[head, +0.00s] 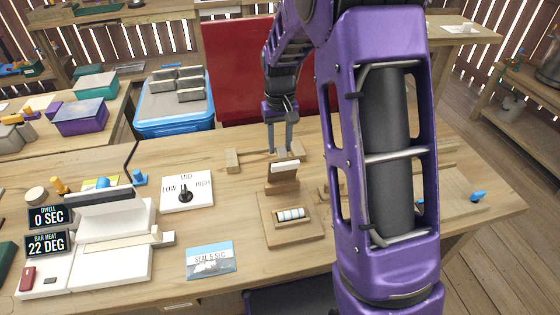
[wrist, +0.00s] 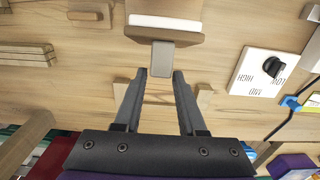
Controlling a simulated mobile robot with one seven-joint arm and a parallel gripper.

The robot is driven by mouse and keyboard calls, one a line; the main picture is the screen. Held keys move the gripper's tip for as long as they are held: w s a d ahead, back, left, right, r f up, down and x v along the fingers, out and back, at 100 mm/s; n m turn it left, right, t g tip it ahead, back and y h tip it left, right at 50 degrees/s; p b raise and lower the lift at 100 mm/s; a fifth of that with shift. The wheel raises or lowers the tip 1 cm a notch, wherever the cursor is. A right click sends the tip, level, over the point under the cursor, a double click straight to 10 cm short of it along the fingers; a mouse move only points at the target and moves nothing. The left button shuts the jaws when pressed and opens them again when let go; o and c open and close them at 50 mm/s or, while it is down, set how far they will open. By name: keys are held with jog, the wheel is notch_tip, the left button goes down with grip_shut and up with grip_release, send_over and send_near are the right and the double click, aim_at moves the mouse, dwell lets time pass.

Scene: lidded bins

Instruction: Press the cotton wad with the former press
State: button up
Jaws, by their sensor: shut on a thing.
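The former press stands on the workbench, with a wooden base (head: 286,239) and a raised, hinged-looking wooden lid (head: 283,187) carrying a white pad. A white segmented roll, which looks like the cotton wad (head: 291,214), lies in the slot of the base, uncovered. My gripper (head: 281,151) is behind the raised lid at its top edge. In the wrist view my gripper (wrist: 163,75) has its fingertips on either side of the grey tab (wrist: 162,57) on the lid, shut on it. The lid (wrist: 170,35) and its white pad show just beyond; the wad is out of that view.
A dial panel (head: 187,193) and a white sealer (head: 115,225) with displays stand to the left. A picture card (head: 211,260) lies in front. Small wooden blocks (head: 232,161) flank the gripper. A red chair back (head: 262,75) stands behind the bench. Bare wood surrounds the press base.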

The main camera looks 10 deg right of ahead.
jog(key=shift+w+r, duration=0.1)
jog(key=shift+w, duration=0.2)
jog(key=shift+w, duration=0.2)
jog(key=o, duration=1.1)
jog(key=shift+c, duration=0.2)
jog(key=shift+s, duration=0.1)
notch_tip(320, 180, up, 7)
jog(key=p, duration=0.2)
